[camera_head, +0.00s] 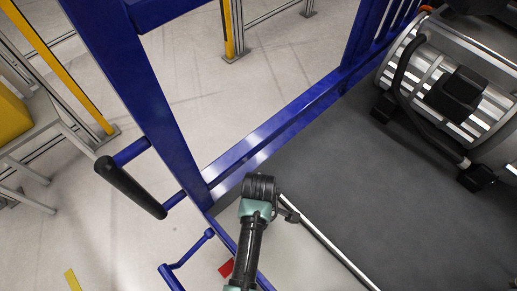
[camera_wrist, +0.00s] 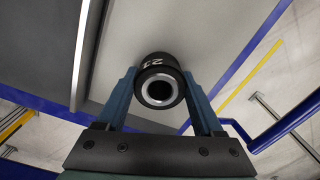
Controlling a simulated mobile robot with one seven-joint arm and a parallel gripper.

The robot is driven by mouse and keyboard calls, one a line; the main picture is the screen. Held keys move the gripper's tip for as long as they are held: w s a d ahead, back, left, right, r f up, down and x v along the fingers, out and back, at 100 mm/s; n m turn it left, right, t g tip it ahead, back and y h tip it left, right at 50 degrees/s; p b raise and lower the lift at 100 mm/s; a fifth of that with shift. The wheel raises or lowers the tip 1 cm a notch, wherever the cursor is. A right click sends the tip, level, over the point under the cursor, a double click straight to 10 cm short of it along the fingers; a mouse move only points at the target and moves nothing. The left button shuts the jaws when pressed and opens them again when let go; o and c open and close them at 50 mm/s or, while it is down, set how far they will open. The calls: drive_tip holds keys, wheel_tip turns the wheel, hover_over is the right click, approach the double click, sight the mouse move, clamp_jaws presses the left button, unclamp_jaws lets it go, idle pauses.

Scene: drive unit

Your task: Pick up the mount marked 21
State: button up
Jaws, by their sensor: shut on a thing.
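The mount marked 21 (camera_wrist: 161,68) is a short black cylinder with a silver ring around a dark hole, shown end-on in the wrist view. White marks that look like "21" are on its upper side. My gripper (camera_wrist: 160,84) has one blue-grey finger on each side of the mount and is shut on it. A pale surface lies behind the mount; I cannot tell whether the mount touches it. In the head view my arm's dark end is beside the blue frame, and the fingers and mount cannot be made out.
A blue frame (camera_head: 275,129) with a black-handled bar (camera_head: 130,187) stands beside my arm. A dark grey deck (camera_head: 370,185) with a silver edge strip (camera_head: 325,240) lies to the right, mostly bare. A large silver drive unit (camera_head: 455,85) sits at upper right.

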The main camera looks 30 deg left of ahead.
clamp_jaws()
drive_tip(key=shift+r, duration=0.15)
